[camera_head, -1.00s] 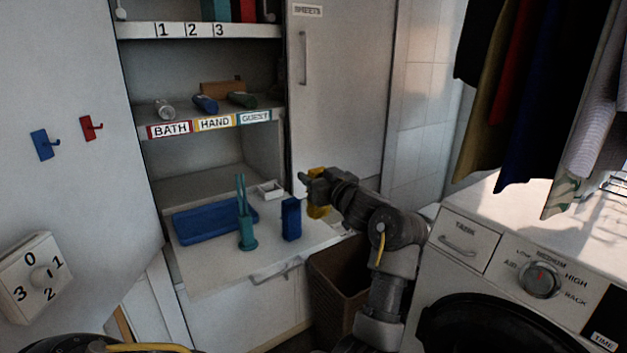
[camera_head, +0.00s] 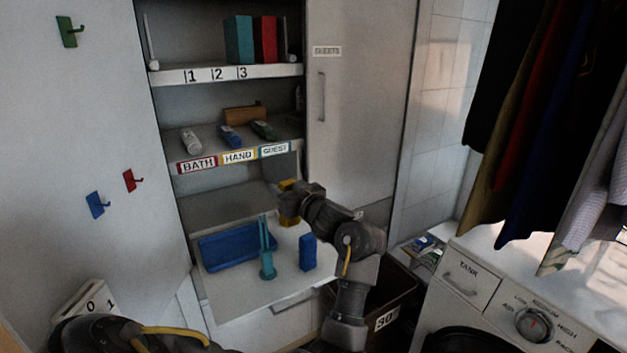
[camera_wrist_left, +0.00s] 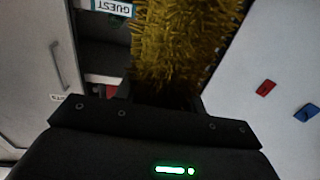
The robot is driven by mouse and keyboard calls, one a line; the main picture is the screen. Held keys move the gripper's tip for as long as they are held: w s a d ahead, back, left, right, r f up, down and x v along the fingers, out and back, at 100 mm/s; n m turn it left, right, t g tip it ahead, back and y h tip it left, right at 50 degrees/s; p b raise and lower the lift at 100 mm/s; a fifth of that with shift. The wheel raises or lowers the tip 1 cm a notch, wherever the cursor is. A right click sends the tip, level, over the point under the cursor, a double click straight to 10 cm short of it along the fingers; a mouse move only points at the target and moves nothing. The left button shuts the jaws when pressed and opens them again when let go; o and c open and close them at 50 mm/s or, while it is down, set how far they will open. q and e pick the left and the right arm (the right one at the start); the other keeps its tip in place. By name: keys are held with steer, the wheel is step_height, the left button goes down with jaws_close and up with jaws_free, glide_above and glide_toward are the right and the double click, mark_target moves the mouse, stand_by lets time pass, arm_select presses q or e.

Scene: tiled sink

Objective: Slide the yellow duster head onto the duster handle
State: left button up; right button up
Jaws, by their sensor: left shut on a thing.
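The yellow duster head (camera_head: 288,219) is held in my left gripper (camera_head: 294,203), which is shut on it. Dark fingers hide its middle in the head view. In the left wrist view the duster head (camera_wrist_left: 188,45) shows as a shaggy yellow pile just beyond the gripper. The duster handle (camera_head: 265,236) is teal, with two upright prongs, and stands on the white counter on a teal base. The duster head is above and a little right of the prong tips, apart from them in the picture. My right gripper is not identifiable in view.
A blue tray (camera_head: 215,262) lies left of the handle. A blue upright block (camera_head: 307,252) stands close on its right. Labelled shelves (camera_head: 235,165) hang above the counter, and a dark bin (camera_head: 400,300) stands at the right. The counter front is clear.

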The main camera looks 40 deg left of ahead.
arm_select(q)
steer(key=s+a+r+p, duration=0.4)
steer(key=a+r+p, duration=0.3)
step_height(320, 180, down, 6)
steer(key=m+t+b, duration=0.1)
steer(key=b, duration=0.2)
steer(key=shift+w+a+t, duration=0.4)
arm_select(e)
step_height(320, 180, up, 6)
steer(key=s+a, duration=0.1)
steer(key=a, duration=0.1)
steer(key=shift+a+f, duration=0.25)
steer(key=shift+a, duration=0.05)
steer(key=shift+a, duration=0.15)
steer(key=shift+r, duration=0.35)
arm_select(q)
steer(key=shift+r, duration=0.1)
arm_select(e)
steer(key=shift+d+r, duration=0.1)
steer(key=shift+d, duration=0.1)
arm_select(q)
steer(key=shift+p, duration=0.8)
arm_select(e)
steer(key=shift+r, duration=0.5)
